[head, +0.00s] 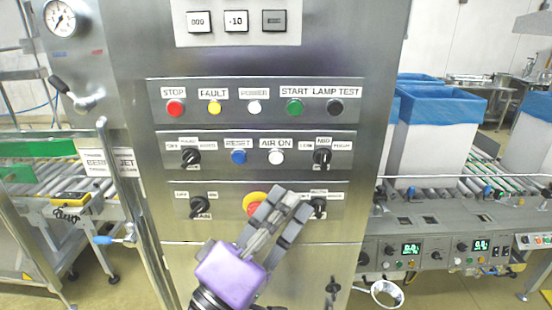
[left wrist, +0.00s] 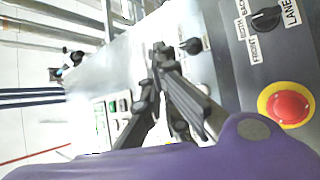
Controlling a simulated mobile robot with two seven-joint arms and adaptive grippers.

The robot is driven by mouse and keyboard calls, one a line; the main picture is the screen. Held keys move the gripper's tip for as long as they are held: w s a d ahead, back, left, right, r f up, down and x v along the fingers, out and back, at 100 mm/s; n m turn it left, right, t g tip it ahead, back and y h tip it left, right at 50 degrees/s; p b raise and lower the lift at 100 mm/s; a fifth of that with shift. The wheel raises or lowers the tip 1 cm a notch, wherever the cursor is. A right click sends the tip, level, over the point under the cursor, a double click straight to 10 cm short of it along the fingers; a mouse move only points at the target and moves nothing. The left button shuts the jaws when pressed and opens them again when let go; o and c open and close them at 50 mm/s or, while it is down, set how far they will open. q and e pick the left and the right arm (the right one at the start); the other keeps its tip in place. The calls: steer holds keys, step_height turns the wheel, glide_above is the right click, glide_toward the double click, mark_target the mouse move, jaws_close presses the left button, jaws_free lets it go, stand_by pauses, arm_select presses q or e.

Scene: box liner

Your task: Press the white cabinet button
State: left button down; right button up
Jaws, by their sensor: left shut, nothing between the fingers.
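The steel cabinet (head: 120,85) fills the middle of the head view. Two white round buttons show on it: one (head: 254,107) under the POWER label in the upper row, the other (head: 276,157) at the AIR ON label in the middle row. My purple left gripper (head: 289,203) is in front of the lower panel, below both white buttons, its fingers pointing up and to the right. It is shut and empty; its closed fingers show in the left wrist view (left wrist: 160,52). The white buttons are not clearly visible in that view. My right gripper is not in view.
A red emergency button on a yellow ring (head: 253,201) is beside my fingers, partly covered; it also shows in the left wrist view (left wrist: 289,107). Red (head: 175,108), yellow (head: 214,108), green (head: 294,107) and blue (head: 238,157) buttons and black knobs surround the white ones.

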mark_target(276, 158)
arm_select(q)
steer(key=w, duration=0.8)
steer(key=shift+w, duration=0.4)
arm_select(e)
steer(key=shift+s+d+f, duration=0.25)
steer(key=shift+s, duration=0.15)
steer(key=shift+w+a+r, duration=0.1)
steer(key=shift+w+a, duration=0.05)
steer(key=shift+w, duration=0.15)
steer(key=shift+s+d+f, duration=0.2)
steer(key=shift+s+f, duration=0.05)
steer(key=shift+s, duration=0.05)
arm_select(q)
steer(key=shift+b, duration=0.3)
steer(key=shift+w, duration=0.45)
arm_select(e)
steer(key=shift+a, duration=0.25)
arm_select(q)
steer(key=shift+w, duration=0.15)
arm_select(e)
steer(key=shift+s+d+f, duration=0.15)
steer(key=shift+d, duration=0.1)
